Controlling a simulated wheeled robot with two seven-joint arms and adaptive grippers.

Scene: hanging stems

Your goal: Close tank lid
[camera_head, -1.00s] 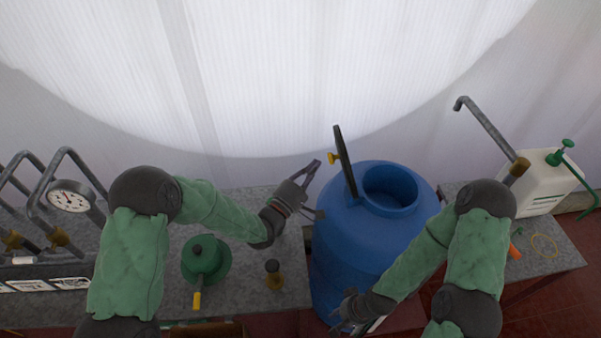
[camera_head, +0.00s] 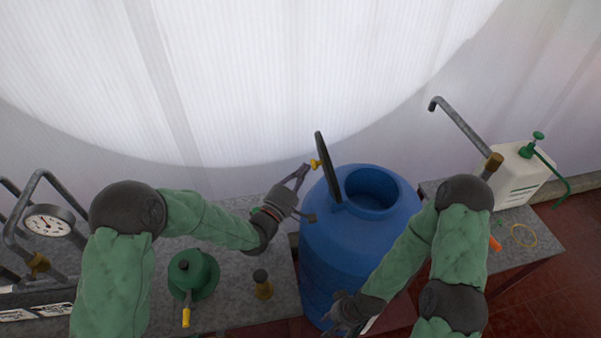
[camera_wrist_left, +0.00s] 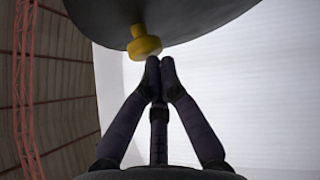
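The blue tank (camera_head: 350,245) stands between the two benches with its round mouth uncovered. Its dark lid (camera_head: 328,170) stands nearly upright at the left of the mouth, with a yellow knob (camera_head: 316,164) on its left face. My left gripper (camera_head: 306,169) is left of the lid, its fingertips beside the knob.
A green round canister (camera_head: 195,275) and a small brass-and-black fitting (camera_head: 262,284) stand on the left bench. A gauge (camera_head: 47,221) with grey pipes is at far left. A white sprayer (camera_head: 520,178), a bent grey pipe (camera_head: 462,125) and a yellow ring (camera_head: 524,236) are at right.

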